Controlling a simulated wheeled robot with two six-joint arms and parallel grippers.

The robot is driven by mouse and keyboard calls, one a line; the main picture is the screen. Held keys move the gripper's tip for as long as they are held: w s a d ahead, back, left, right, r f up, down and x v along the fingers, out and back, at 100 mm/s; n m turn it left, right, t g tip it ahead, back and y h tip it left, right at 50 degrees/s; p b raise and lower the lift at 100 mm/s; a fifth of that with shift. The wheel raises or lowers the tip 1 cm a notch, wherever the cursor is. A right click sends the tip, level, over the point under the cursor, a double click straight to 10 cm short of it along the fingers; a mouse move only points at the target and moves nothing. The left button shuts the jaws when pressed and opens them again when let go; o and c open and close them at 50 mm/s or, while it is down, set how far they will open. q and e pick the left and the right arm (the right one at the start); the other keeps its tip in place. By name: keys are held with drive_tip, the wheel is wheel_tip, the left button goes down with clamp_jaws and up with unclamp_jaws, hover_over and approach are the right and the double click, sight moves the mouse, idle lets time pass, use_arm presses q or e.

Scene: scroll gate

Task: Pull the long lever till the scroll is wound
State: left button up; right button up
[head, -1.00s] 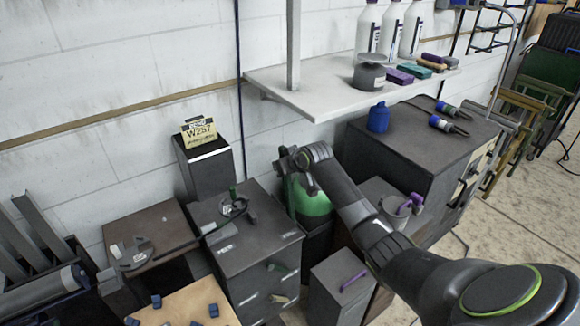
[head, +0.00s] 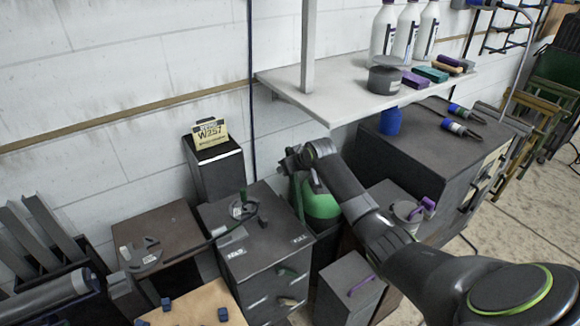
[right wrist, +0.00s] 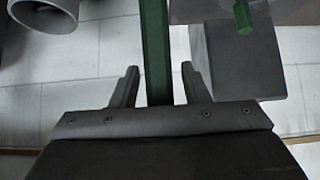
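My right gripper (head: 292,164) reaches in from the right in the head view, above the low cabinets and in front of the wall. In the right wrist view its two fingers (right wrist: 157,80) stand apart. A long green bar (right wrist: 156,45) runs between or just behind them, with a gap on each side; I cannot tell its depth. A thin green upright (head: 299,198) shows below the gripper in the head view and may be the same bar, the long lever. I cannot identify the scroll.
A white shelf (head: 282,84) with bottles juts from the wall above and right of the gripper. A green rounded container (head: 321,205) stands beneath it. A dark box with a yellow sign (head: 212,137) stands left. A dark cabinet (head: 368,151) is at right.

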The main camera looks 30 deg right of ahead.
drive_tip(key=shift+s+r, duration=0.1)
drive_tip(key=shift+s, duration=0.05)
use_arm(q)
wheel_tip(320, 180, down, 2)
drive_tip(key=shift+b, duration=1.05)
use_arm(e)
drive_tip(key=v, duration=1.7)
drive_tip(key=shift+r, duration=0.1)
